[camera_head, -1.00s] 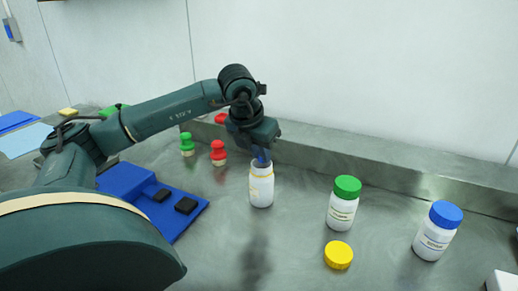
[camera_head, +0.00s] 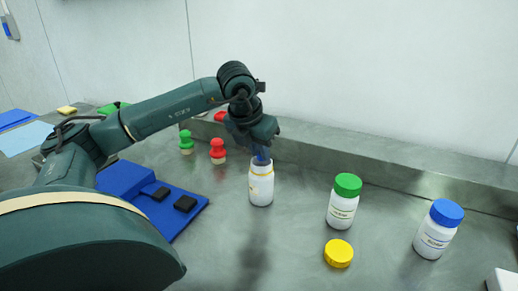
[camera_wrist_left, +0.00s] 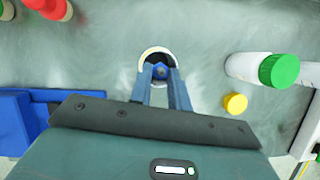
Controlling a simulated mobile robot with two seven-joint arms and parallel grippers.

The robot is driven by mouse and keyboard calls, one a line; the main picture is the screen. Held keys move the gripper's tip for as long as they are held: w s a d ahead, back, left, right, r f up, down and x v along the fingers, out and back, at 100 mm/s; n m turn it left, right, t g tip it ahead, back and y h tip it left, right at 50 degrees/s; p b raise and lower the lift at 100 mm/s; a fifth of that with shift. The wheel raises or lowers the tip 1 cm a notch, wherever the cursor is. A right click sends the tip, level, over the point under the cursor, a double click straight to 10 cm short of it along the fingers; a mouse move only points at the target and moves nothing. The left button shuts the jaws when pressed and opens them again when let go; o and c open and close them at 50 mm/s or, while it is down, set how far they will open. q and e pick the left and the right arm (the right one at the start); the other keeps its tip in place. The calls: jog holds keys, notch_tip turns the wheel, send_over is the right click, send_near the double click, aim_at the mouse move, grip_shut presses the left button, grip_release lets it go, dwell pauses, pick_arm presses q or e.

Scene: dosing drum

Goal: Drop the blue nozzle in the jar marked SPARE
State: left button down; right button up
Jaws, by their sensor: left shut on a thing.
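The blue nozzle (camera_wrist_left: 160,71) is between the fingertips of my left gripper (camera_wrist_left: 159,82), which is shut on it. In the left wrist view the nozzle is over the dark mouth of an open white jar (camera_wrist_left: 146,53). In the head view this jar (camera_head: 261,188) stands upright without a lid. My left gripper (camera_head: 261,158) points down at its mouth, and the nozzle is mostly hidden there. I cannot tell how deep the nozzle is. The jar's label is too small to read. My right gripper is not in view.
A yellow lid (camera_head: 338,253) lies on the steel bench. A green-capped jar (camera_head: 343,201) and a blue-capped jar (camera_head: 437,229) stand to the right. Red (camera_head: 217,151) and green (camera_head: 186,142) knobbed pieces stand behind left. A blue holder (camera_head: 150,196) with black pads lies left.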

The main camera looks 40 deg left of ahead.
aim_at(259, 160)
pick_arm(q)
jog(key=c, duration=0.7)
grip_release()
jog(key=shift+c, duration=0.2)
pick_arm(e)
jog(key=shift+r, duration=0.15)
pick_arm(q)
notch_tip(259, 160, up, 8)
jog(key=p, duration=0.6)
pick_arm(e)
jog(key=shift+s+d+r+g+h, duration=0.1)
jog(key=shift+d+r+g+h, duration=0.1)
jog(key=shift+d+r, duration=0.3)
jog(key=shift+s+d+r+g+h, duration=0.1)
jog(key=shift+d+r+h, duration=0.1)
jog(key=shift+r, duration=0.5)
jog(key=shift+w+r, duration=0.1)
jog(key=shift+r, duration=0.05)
